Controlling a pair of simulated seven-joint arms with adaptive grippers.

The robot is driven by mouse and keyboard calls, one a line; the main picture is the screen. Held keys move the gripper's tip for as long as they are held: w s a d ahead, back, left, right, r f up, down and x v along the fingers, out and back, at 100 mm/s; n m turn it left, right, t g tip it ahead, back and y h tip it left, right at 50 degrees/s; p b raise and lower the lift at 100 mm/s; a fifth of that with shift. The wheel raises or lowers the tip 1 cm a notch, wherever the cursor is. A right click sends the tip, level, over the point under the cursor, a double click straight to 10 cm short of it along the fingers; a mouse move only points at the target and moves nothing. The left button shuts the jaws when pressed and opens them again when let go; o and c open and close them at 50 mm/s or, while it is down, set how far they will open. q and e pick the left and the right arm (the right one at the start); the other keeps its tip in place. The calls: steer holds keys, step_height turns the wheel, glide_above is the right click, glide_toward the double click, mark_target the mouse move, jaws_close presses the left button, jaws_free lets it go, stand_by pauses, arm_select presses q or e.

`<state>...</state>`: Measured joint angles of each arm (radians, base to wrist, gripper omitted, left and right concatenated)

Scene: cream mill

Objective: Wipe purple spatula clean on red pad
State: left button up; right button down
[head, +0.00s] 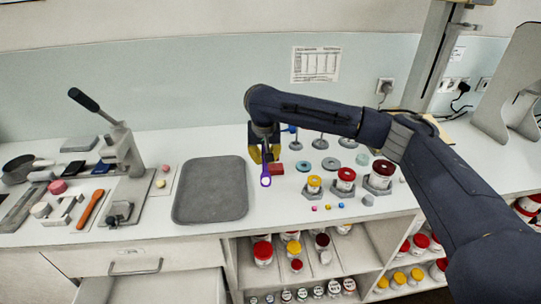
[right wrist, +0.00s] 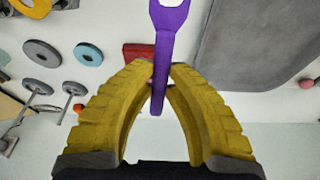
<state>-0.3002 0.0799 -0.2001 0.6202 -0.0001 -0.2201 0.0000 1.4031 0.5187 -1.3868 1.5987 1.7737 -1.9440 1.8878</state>
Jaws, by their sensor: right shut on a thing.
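The purple spatula (head: 266,176) is in my right gripper (head: 264,157), its slotted end pointing down in the head view. In the right wrist view the yellow fingers of my right gripper (right wrist: 162,72) are closed around the handle of the spatula (right wrist: 165,45). The red pad (head: 277,169) lies on the white counter right beside the spatula in the head view. The pad also shows in the right wrist view (right wrist: 138,52), partly hidden behind a finger and the handle. I cannot tell whether the spatula touches the pad. My left gripper is in neither view.
A grey tray (head: 211,214) lies to the left of the spatula. Several lidded jars (head: 345,180) and grey and blue discs (head: 331,163) stand to the right. A lever press (head: 121,150) stands further left. The counter's front edge is below.

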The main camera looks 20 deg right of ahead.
steer(key=shift+t, duration=0.5)
steer(key=w, duration=0.2)
steer(key=w+d, duration=0.1)
steer(key=w, duration=0.1)
steer(key=w+d+f, duration=0.1)
steer(key=w, duration=0.1)
steer(key=shift+w+f, duration=0.1)
steer(key=shift+w, duration=0.05)
steer(key=w+d+r+t, duration=0.2)
steer(key=w+d+r, duration=0.1)
steer(key=w, duration=0.3)
steer(key=shift+d+r+n+t, duration=0.3)
steer(key=shift+d+r+n, duration=0.1)
steer(key=shift+d, duration=0.15)
steer(key=shift+w+f, duration=0.1)
steer(key=shift+f, duration=2.3)
steer(key=shift+f, duration=0.35)
steer(key=shift+w, duration=0.15)
steer(key=shift+w+d, duration=0.1)
steer(key=shift+w, duration=0.55)
